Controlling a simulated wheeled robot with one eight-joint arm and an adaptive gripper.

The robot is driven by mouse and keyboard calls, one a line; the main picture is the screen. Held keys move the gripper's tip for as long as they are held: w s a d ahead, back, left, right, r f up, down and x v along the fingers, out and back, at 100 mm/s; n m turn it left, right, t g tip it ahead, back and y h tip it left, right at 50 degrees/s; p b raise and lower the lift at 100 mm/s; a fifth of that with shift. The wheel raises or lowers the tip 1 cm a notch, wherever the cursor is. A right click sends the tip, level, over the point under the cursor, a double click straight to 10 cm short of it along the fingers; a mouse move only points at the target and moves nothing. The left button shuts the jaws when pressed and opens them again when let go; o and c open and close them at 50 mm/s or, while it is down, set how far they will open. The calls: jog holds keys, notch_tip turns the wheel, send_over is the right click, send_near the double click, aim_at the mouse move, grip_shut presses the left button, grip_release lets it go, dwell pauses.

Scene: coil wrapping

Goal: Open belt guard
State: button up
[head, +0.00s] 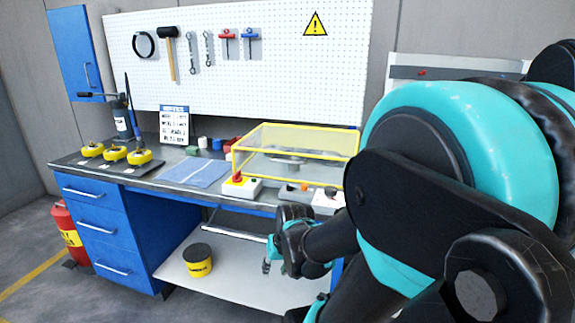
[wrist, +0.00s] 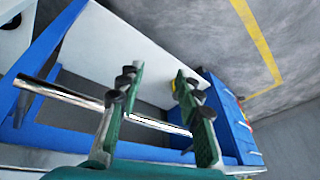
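The belt guard (head: 262,150) is a clear box with a yellow frame on the right part of the workbench. It sits down over a grey round part, which shows through its clear panels. My gripper (head: 270,258) is in front of the bench, below the worktop and the guard, apart from both. In the wrist view, the two green fingers of my gripper (wrist: 158,76) are spread with nothing between their tips. The guard does not show in the wrist view. My arm hides the area to the right of the guard.
A control box with a red-orange knob (head: 240,187) stands before the guard's left corner. A metal bar (head: 236,232) runs under the worktop; it crosses behind my fingers in the wrist view (wrist: 60,91). A yellow can (head: 198,262) stands on the lower shelf. Blue drawers (head: 105,235) stand left.

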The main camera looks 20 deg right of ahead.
jog(key=w+d+r+m+y, duration=0.1)
jog(key=w+r+m+y, duration=0.2)
jog(key=w+m, duration=0.15)
jog(key=m+t+y, duration=0.5)
jog(key=m+t, duration=0.3)
jog(key=t, duration=0.3)
send_near(291, 163)
jog(key=x, duration=1.1)
jog(key=shift+w+a, duration=0.2)
jog(key=shift+w, duration=0.1)
grip_shut()
